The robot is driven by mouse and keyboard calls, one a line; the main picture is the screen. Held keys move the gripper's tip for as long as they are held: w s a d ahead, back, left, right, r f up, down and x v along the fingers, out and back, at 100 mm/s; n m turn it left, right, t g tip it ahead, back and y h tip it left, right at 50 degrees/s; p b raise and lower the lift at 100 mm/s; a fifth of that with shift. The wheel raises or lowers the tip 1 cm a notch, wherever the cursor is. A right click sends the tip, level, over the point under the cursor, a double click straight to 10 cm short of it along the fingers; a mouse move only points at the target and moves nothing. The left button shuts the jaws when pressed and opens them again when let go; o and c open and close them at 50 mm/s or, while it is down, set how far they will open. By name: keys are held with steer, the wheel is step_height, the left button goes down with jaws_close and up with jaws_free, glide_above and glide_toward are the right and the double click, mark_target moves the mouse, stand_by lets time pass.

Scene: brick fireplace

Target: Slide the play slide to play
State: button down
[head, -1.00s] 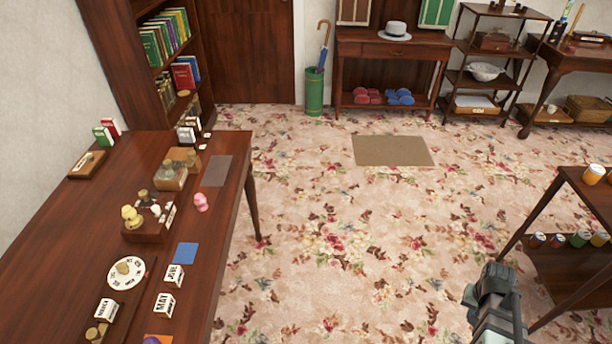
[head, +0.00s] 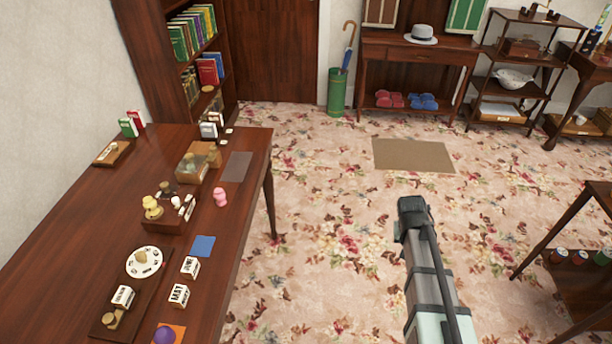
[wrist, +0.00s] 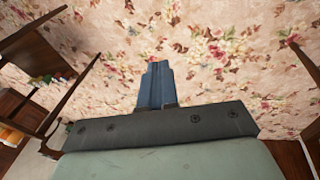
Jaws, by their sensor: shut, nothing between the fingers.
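I cannot tell for sure which object is the play slide. A small wooden board with a pale piece on it (head: 111,152) lies at the far left of the long table. Another wooden board (head: 105,322) lies near the front, with a round white dial (head: 145,262), a white lettered block (head: 122,297) and a small brass-coloured knob. My gripper (wrist: 155,85) is shut and empty, over the carpet. In the head view my arm's end is right of the table, well apart from everything on it.
The long table (head: 70,225) also holds a pink figure (head: 220,197), a blue square (head: 203,246), lettered blocks and a purple ball (head: 164,336). A bookcase (head: 150,60) stands behind it. A dark shelf unit (head: 560,240) stands at right. Carpet between is clear.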

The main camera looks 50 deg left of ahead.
steer(key=s+a+r+n, duration=0.1)
steer(key=s+a+r, duration=0.15)
steer(key=a, duration=0.35)
steer(key=s+a+r+n+t, duration=0.1)
steer(key=s+a, duration=0.3)
steer(key=a, duration=0.2)
steer(key=s+a+r+n, duration=0.1)
steer(key=s+a, duration=0.2)
steer(key=a, duration=0.3)
steer(key=n+t+y, duration=0.2)
steer(key=n+y, duration=0.3)
steer(key=n, duration=0.1)
glide_toward(177, 203)
steer(key=s+r, duration=0.2)
steer(key=s, duration=0.2)
steer(key=shift+w, duration=0.25)
steer(key=shift+x, duration=4.95)
steer(key=shift+a, duration=0.15)
